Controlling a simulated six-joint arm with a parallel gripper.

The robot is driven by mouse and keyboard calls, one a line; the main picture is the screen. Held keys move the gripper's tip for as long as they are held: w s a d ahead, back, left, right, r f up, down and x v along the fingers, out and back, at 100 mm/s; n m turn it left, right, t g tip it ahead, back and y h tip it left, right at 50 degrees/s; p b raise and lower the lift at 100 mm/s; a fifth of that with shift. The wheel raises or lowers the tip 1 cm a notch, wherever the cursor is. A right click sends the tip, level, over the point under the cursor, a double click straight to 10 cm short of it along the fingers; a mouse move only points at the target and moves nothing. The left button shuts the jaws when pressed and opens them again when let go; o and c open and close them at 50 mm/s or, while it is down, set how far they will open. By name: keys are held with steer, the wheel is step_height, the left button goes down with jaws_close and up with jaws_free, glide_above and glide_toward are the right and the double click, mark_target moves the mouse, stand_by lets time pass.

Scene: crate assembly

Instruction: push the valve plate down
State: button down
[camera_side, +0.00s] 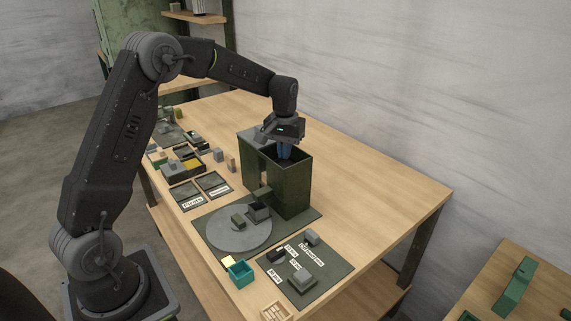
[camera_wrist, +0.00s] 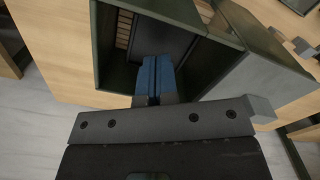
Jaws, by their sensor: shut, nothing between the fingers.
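A tall dark green crate (camera_side: 292,186) stands upright on the table with its top open. My gripper (camera_side: 285,152) points down at this opening; its blue fingertips are at or just inside the rim. In the wrist view the blue fingers (camera_wrist: 152,78) are pressed together with nothing between them, over the opening of the crate (camera_wrist: 215,68). A flat dark grey panel (camera_wrist: 165,40) shows inside the crate beyond the fingers. I cannot tell whether this panel is the valve plate, or whether the fingertips touch it. My fingers and gripper body hide part of the inside.
A grey-topped block (camera_side: 252,140) adjoins the crate on its left. A round grey disc (camera_side: 236,232) with small parts lies in front. A dark mat (camera_side: 325,277) with labelled parts and a teal box (camera_side: 240,272) are nearer. The table right of the crate is clear.

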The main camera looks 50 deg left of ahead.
mark_target(285, 165)
steer(key=shift+f, duration=1.75)
steer(key=shift+r, duration=4.55)
